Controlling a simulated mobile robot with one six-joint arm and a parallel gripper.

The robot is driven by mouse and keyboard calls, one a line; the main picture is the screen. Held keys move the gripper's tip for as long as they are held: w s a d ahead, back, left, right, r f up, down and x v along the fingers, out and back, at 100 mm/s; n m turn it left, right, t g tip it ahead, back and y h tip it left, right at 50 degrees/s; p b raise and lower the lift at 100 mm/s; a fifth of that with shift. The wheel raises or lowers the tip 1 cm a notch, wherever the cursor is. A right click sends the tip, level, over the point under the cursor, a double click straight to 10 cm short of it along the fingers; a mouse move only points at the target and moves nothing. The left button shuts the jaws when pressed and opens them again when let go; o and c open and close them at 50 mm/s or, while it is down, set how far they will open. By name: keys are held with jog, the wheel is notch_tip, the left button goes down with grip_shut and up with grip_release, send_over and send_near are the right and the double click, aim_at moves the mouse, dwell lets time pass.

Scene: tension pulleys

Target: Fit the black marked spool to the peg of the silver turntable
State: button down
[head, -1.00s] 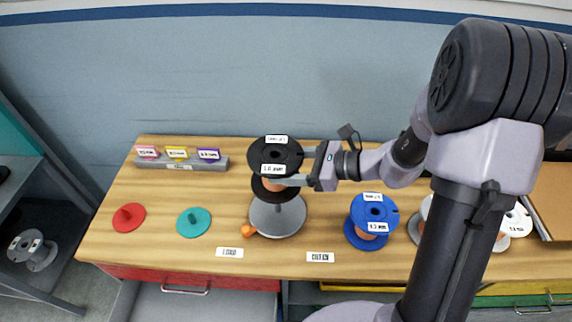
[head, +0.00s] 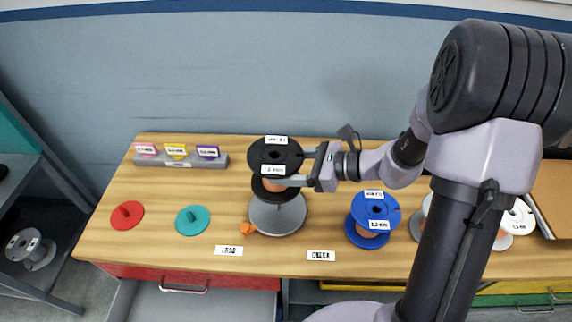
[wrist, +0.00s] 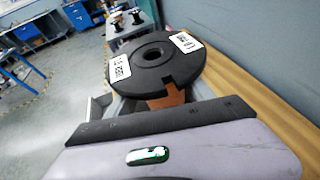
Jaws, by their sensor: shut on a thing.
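The black marked spool (head: 275,153) has white labels on its top flange and copper-coloured wire around its core. My gripper (head: 297,168) comes from the right and is shut on it. The spool is upright, over the silver turntable (head: 278,218). Its lower flange hides the turntable's peg, so I cannot tell whether the peg is in the bore. In the wrist view the spool (wrist: 155,62) shows its centre hole and a notch in the flange edge facing me.
An orange piece (head: 248,229) sits at the turntable's left edge. A teal disc (head: 193,221) and a red disc (head: 127,215) with pegs lie further left. A blue spool (head: 374,212) and white spools (head: 517,218) stand right. A grey rack (head: 180,161) with coloured tags stands at the back left.

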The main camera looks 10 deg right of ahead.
jog(key=shift+f+b, duration=0.6)
jog(key=shift+f, duration=0.15)
dwell(0.4)
jog(key=shift+f+b, duration=1.25)
jog(key=shift+f, duration=0.3)
jog(key=shift+f, duration=0.15)
jog(key=shift+f+b, duration=1.25)
jog(key=shift+f, duration=0.1)
jog(key=shift+f, duration=0.15)
jog(key=shift+f+b, duration=1.1)
jog(key=shift+f, duration=0.25)
